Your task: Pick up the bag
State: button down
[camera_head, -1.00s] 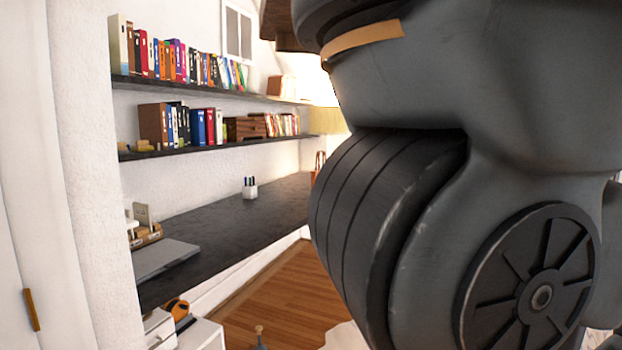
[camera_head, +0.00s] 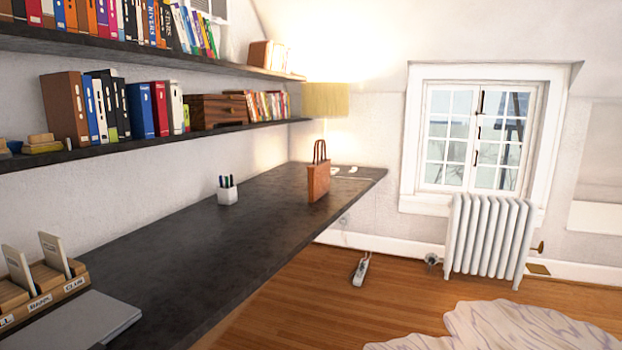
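A small brown bag (camera_head: 319,182) with two upright handles stands on the dark desk (camera_head: 258,232), near its far end and close to the front edge. It stands upright and nothing touches it. My gripper is not in view, and no part of my arm shows now.
A white pen cup (camera_head: 228,192) stands on the desk left of the bag. A laptop (camera_head: 75,322) and a wooden card holder (camera_head: 42,285) are at the near left. Shelves of books (camera_head: 150,145) hang above the desk.

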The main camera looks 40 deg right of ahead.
aim_at(319, 172)
jog(key=z, duration=1)
jog(key=i, duration=0.55)
jog(key=i+j+z, duration=0.15)
jog(key=i, duration=0.4)
jog(key=i+j, duration=0.15)
jog(key=i, duration=0.4)
jog(key=i+j+z, duration=0.1)
jog(key=i, duration=0.45)
